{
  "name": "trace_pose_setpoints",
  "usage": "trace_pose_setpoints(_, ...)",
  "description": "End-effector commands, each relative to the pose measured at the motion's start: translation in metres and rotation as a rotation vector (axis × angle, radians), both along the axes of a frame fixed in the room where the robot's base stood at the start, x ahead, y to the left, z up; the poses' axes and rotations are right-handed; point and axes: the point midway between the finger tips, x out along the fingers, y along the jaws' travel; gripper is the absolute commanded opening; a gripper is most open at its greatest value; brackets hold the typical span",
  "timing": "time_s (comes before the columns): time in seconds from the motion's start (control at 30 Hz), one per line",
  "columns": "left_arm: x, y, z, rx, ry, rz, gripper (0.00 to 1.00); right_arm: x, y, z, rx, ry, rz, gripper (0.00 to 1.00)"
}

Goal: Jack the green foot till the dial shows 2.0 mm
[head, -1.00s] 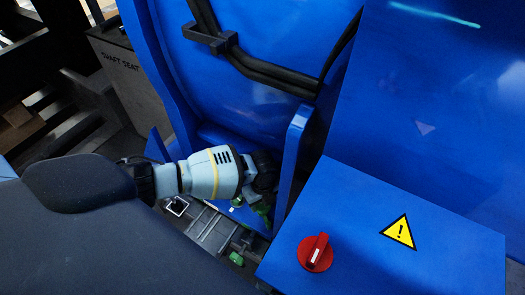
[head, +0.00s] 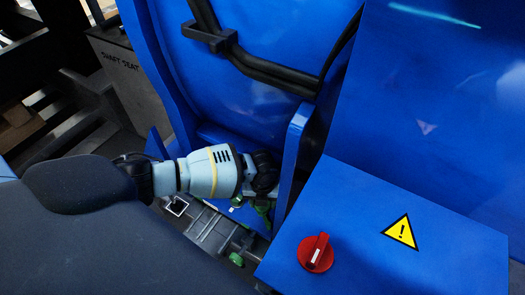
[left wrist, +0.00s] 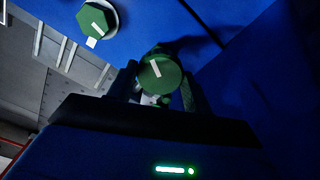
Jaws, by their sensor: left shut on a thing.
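A green hex head with a white mark (left wrist: 160,73) sits between the two dark fingers of my left gripper (left wrist: 158,84) in the left wrist view. The fingers are shut on it, one on each side. A second green hex head with a white mark (left wrist: 97,20) stands apart at upper left, outside the fingers. In the head view my left gripper (head: 263,178) reaches low between blue housing walls. Small green parts (head: 236,259) show below it, partly hidden by my arm. No dial reading can be seen. My right gripper is not in view.
A blue upright plate (head: 293,155) stands close to the right of my gripper. A blue box with a red rotary knob (head: 316,252) and a warning triangle is at lower right. Black cables (head: 265,70) run above. A grey block lettered SHAFT SEAT (head: 125,85) is at left.

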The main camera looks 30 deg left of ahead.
Motion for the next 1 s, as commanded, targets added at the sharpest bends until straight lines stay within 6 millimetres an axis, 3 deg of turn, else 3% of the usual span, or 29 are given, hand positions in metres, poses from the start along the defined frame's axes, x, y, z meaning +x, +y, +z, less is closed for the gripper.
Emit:
trace_pose_setpoints(0.37,-0.0036,-0.0006,-0.0037,0.001,0.007,-0.007,0.27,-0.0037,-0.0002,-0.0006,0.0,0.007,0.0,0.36)
trace_pose_setpoints(0.4,-0.0037,-0.0006,-0.0037,0.0,0.007,-0.006,0.51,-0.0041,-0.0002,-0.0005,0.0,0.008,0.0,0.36)
trace_pose_setpoints(0.57,-0.0027,-0.0004,-0.0027,0.001,0.005,-0.005,0.72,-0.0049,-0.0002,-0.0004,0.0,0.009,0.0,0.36)
trace_pose_setpoints(1.0,-0.0008,-0.0001,-0.0007,0.0,0.001,-0.002,0.72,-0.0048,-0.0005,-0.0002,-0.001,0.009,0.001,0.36)
